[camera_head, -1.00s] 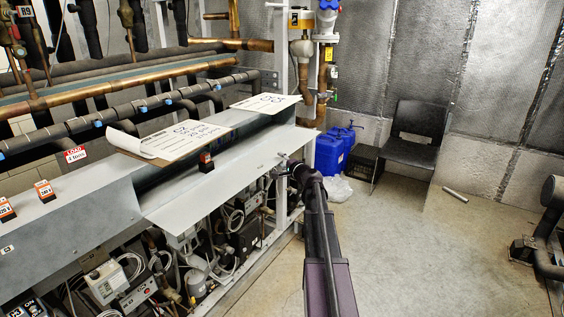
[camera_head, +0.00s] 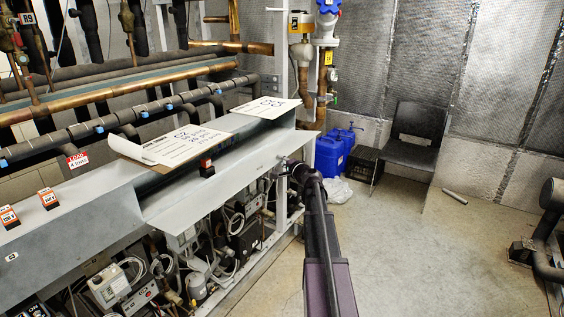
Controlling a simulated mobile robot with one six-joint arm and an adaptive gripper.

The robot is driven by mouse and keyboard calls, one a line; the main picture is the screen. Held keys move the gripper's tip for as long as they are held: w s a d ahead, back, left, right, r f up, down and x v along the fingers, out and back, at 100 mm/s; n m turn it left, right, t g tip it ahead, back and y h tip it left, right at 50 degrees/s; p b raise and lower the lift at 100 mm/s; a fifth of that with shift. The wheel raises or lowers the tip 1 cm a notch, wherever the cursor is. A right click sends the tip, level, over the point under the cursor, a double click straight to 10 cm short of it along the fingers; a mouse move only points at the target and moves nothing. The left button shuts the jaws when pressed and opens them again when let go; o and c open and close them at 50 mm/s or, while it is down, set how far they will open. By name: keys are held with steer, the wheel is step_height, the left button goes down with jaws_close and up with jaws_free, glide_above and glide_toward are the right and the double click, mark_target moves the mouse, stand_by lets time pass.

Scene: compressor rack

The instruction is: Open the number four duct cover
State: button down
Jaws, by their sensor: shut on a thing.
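The long grey duct cover (camera_head: 232,182) runs along the front of the rack, left of centre in the head view. Its panel sits at an angle, with a dark gap behind it at the left. No number four shows legibly on it. My gripper (camera_head: 286,165) is at the front edge of the cover near its right end, shut on that edge. The fingers are small and partly hidden by my own dark arm.
Copper pipes run behind. Hoses and valves (camera_head: 110,285) fill the space below. Blue canisters (camera_head: 330,155) and a black chair (camera_head: 412,145) stand beyond.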

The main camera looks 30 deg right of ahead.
steer(key=c, duration=0.7)
jaws_free()
steer(key=shift+s, duration=0.1)
steer(key=shift+s, duration=3.6)
